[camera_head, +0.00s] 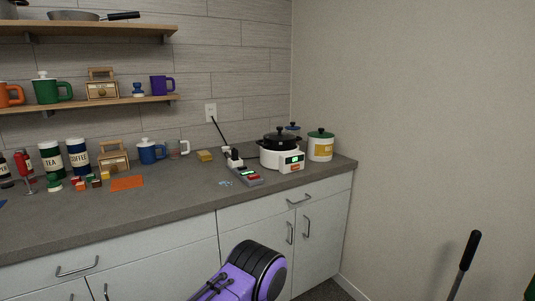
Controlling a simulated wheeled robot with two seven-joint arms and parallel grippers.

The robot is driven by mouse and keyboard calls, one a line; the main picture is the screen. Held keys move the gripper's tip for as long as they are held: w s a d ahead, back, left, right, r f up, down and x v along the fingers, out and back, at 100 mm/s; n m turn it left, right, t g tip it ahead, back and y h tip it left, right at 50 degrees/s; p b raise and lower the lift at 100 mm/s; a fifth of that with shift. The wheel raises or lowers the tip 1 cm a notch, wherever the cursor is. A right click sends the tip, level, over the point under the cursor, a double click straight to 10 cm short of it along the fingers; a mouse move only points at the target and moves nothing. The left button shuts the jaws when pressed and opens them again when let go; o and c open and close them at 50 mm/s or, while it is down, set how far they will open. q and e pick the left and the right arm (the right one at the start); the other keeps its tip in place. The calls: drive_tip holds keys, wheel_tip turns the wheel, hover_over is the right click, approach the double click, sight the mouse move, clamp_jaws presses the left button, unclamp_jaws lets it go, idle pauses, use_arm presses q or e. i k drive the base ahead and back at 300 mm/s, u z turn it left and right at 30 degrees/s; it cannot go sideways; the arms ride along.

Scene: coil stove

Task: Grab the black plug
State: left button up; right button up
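A small black object that looks like the black plug (235,154) is on the grey counter, close to a small white piece (226,152). It is too small to tell whether it sits in something. A black cord (218,130) slants from the wall outlet (210,112) down to the white piece. A grey device (247,176) with red and green parts lies just in front of the plug. A purple and black part of my arm shows at the bottom middle, well below the plug. Neither gripper's fingers are in view.
A white cooker (291,162) with a black lid stands right of the plug, beside a green-lidded canister (320,147). A yellow sponge-like block (204,156) lies to the left. Mugs, jars and an orange mat (127,183) are further left. The counter's front middle is clear.

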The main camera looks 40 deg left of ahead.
sight(235, 152)
drive_tip(key=u, duration=0.25)
drive_tip(key=i, duration=0.85)
drive_tip(key=u, duration=0.5)
